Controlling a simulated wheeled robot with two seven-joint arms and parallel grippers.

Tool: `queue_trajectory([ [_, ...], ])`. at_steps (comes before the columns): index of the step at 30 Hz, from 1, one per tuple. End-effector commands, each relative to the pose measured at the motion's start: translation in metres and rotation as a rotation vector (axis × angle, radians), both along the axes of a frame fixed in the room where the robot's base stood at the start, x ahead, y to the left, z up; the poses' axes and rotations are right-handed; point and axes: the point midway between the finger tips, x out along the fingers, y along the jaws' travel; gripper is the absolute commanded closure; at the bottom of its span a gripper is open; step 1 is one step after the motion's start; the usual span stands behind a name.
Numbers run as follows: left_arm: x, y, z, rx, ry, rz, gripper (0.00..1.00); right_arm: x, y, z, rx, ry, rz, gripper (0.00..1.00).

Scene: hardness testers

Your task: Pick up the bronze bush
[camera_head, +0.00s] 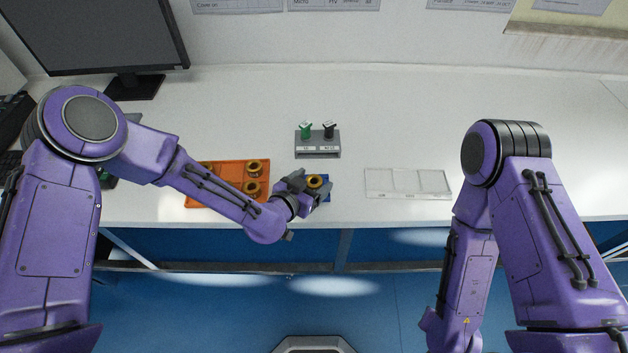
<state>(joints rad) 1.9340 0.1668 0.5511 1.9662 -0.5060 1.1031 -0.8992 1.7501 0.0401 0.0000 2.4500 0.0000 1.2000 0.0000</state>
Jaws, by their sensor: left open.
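A bronze bush (314,181) sits at the blue block (326,183) near the front edge of the bench. More bronze bushes stand in the orange tray (228,169), such as one at its back right (255,167) and one in front of that (251,188). My left gripper (318,187) is open, with its fingers around or just above the bush at the blue block. Whether the fingers touch it I cannot tell. My left forearm hides part of the orange tray. My right arm hangs at the right and its gripper is not in view.
A grey stand (318,151) with a green-topped and a black-topped piece is behind the blue block. A clear compartment tray (408,183) lies to the right. A monitor (95,35) stands at the back left. The bench's back right is free.

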Motion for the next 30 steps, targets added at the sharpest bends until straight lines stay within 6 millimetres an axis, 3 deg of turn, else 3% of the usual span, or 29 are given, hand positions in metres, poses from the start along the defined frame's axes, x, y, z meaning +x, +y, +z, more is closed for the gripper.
queue_trajectory([
  [4,0.0,0.0,0.0,0.0,0.0,0.0,0.24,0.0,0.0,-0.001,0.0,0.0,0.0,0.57],
  [5,0.0,0.0,0.0,0.0,0.0,0.0,0.31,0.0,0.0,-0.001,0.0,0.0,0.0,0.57],
  [11,0.0,0.0,0.0,0.0,0.0,0.001,0.96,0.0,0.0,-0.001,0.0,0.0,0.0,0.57],
  [22,0.001,0.0,0.009,-0.001,-0.004,0.001,0.97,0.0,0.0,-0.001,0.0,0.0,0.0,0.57],
  [26,0.001,0.0,0.03,-0.001,-0.006,0.001,0.97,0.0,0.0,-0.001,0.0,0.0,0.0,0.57],
  [30,-0.021,0.011,0.06,-0.001,-0.006,0.001,0.97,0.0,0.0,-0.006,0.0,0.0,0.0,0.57],
])
